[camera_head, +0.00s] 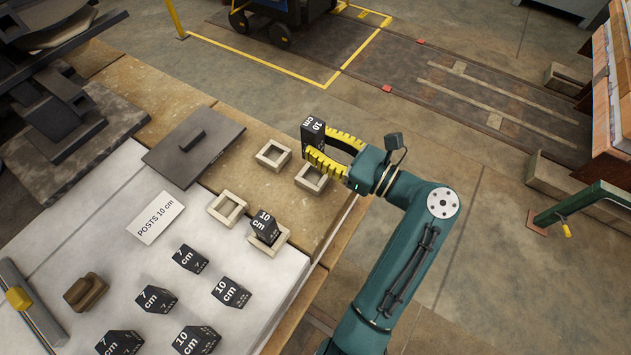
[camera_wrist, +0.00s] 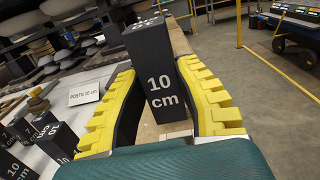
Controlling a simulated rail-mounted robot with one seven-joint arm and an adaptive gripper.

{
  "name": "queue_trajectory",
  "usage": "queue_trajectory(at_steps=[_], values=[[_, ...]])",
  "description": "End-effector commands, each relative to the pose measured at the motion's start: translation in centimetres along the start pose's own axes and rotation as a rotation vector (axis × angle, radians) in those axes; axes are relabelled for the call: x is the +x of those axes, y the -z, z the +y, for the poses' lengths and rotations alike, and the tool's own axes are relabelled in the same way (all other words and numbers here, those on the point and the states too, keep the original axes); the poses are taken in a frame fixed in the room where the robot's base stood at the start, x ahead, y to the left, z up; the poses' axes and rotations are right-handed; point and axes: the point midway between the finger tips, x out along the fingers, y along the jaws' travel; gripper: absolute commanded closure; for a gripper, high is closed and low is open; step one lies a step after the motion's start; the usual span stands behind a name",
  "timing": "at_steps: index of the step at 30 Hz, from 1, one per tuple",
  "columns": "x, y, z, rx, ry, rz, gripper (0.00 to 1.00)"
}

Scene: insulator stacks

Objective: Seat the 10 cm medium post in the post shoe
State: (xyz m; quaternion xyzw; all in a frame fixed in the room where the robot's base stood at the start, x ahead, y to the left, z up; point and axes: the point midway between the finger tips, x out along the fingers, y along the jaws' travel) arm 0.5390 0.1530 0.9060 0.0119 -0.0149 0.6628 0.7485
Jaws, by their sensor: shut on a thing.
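My gripper (camera_head: 322,150) is shut on a black post (camera_head: 313,136) marked 10 cm, held upright above the wooden table. In the wrist view the post (camera_wrist: 154,72) stands between the yellow ribbed fingers. A pale square shoe (camera_head: 311,179) lies below my gripper, partly hidden by the fingers. A second empty shoe (camera_head: 273,154) is left of it. A third empty shoe (camera_head: 227,209) is further to the front left. Another 10 cm post (camera_head: 266,226) stands in or on a fourth shoe (camera_head: 283,240). I cannot tell which shoe is directly under the held post.
Several loose black posts, such as one 10 cm (camera_head: 231,292) and one 7 cm (camera_head: 189,259), stand on the white surface. A card reads POSTS 10 cm (camera_head: 155,217). A dark handled plate (camera_head: 194,147) lies at the back left. The table edge is close to my arm.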

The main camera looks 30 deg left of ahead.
Motion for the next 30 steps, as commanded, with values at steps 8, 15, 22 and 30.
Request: queue_trajectory(at_steps=[8,15,22,30], values=[[-0.2,6.0,0.0,0.0,-0.001,0.002,1.0],[-0.3,9.2,0.0,-0.002,-0.002,0.003,1.0],[-0.3,9.0,0.1,-0.001,-0.002,0.004,1.0],[-0.3,9.2,0.1,0.001,-0.002,0.005,0.46]])
